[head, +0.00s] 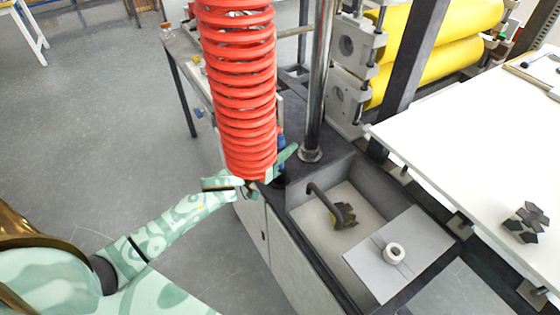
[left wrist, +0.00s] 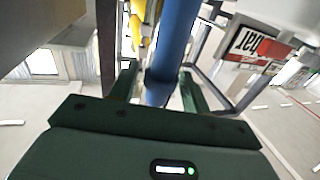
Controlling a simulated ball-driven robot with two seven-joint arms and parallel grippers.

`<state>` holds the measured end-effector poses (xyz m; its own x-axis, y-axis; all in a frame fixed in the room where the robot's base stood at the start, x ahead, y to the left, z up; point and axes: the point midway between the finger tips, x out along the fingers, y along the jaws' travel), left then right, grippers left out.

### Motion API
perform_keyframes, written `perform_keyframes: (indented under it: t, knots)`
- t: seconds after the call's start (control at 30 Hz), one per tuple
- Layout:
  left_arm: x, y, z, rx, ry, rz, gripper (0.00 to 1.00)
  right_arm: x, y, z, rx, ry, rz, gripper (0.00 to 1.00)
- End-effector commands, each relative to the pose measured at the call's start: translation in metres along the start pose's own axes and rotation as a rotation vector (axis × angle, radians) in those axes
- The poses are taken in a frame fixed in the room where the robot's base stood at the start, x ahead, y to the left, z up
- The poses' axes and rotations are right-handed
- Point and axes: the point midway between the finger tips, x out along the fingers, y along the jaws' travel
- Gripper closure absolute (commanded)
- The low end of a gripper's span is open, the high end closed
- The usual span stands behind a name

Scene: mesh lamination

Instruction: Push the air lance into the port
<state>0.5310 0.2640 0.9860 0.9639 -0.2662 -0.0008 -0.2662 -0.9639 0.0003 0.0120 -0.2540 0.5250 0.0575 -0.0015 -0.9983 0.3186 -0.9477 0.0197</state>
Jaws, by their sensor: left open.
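My left gripper (head: 284,160) is at the lower end of the red coiled hose (head: 238,90), which hides part of it in the head view. A blue tube-shaped thing, likely the air lance (head: 281,139), shows in a narrow strip beside the hose. In the left wrist view the blue tube (left wrist: 175,40) runs between the two green fingers of my left gripper (left wrist: 158,80), which are open around it. Whether they touch it, I cannot tell. A white ring (head: 394,254) on a grey plate may be the port. My right gripper is not in view.
A grey basin (head: 372,205) holds a bent pipe with a dark fitting (head: 343,215). A chrome post (head: 319,80) stands behind it. Yellow rollers (head: 440,60) are at the back right. A white table (head: 480,140) carries a dark faceted block (head: 525,223). Open floor is at left.

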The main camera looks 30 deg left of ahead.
Motion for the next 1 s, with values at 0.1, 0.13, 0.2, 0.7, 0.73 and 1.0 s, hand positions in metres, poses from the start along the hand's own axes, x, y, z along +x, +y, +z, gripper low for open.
perform_keyframes:
  t: [0.1, 0.13, 0.2, 0.7, 0.73, 1.0]
  knots:
    - [0.004, 0.000, 0.001, 0.000, -0.002, 0.000, 0.53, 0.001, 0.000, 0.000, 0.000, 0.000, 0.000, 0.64]
    - [0.003, 0.000, 0.001, 0.000, -0.002, 0.000, 0.53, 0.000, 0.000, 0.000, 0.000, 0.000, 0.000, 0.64]
    - [0.003, 0.000, 0.000, 0.000, -0.001, 0.000, 0.53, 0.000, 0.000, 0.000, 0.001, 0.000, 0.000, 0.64]
    - [0.003, 0.000, -0.002, 0.000, 0.001, 0.001, 1.00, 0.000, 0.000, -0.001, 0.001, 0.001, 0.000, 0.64]
    - [0.003, 0.000, -0.004, 0.001, 0.001, 0.001, 1.00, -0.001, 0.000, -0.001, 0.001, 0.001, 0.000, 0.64]
    - [0.003, 0.000, -0.059, 0.003, 0.006, 0.002, 1.00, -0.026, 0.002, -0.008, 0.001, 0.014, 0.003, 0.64]
